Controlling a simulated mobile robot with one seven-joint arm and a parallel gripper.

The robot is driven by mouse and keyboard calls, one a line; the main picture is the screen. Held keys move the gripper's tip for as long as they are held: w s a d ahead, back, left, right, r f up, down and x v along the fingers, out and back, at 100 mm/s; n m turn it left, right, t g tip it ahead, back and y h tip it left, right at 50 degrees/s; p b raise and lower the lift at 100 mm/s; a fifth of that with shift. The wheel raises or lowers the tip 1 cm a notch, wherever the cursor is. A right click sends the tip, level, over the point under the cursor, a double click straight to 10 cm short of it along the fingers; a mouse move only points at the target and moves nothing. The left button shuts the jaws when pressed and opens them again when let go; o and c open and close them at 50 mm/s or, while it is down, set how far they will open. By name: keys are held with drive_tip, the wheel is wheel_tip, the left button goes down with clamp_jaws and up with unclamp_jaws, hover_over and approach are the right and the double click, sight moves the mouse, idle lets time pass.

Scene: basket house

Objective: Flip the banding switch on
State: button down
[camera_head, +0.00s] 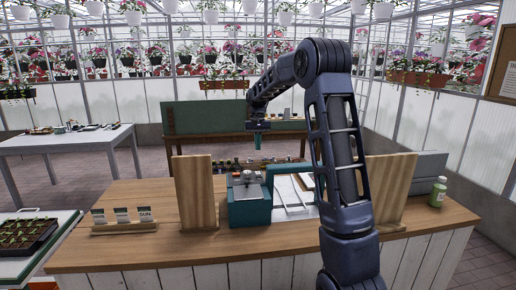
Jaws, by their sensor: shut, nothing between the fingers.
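A teal machine (250,208) stands on the wooden counter in the middle of the head view. It has a grey top with a small upright part on it. I cannot make out which part is the banding switch at this size. My gripper (257,146) hangs pointing down at the end of my arm, above and behind the teal machine in the picture. It is shut and empty, apart from the machine.
Wooden boards (196,190) stand upright left of the machine, with another at right. A card holder (124,224), a green bottle (438,192) and white rails (290,195) share the counter (120,254). A seedling tray (24,234) is at left. Flower pots hang overhead.

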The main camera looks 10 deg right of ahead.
sight(258, 173)
drive_tip(key=f, duration=0.3)
drive_tip(key=s+f, duration=0.1)
drive_tip(key=f, duration=0.7)
drive_tip(key=shift+s+f, duration=0.2)
drive_tip(key=shift+s, duration=0.1)
drive_tip(key=shift+s+f+t, duration=0.2)
drive_tip(key=shift+f+t, duration=0.1)
drive_tip(key=shift+t, duration=0.1)
drive_tip(key=shift+w, duration=0.8)
drive_tip(key=shift+r, duration=0.15)
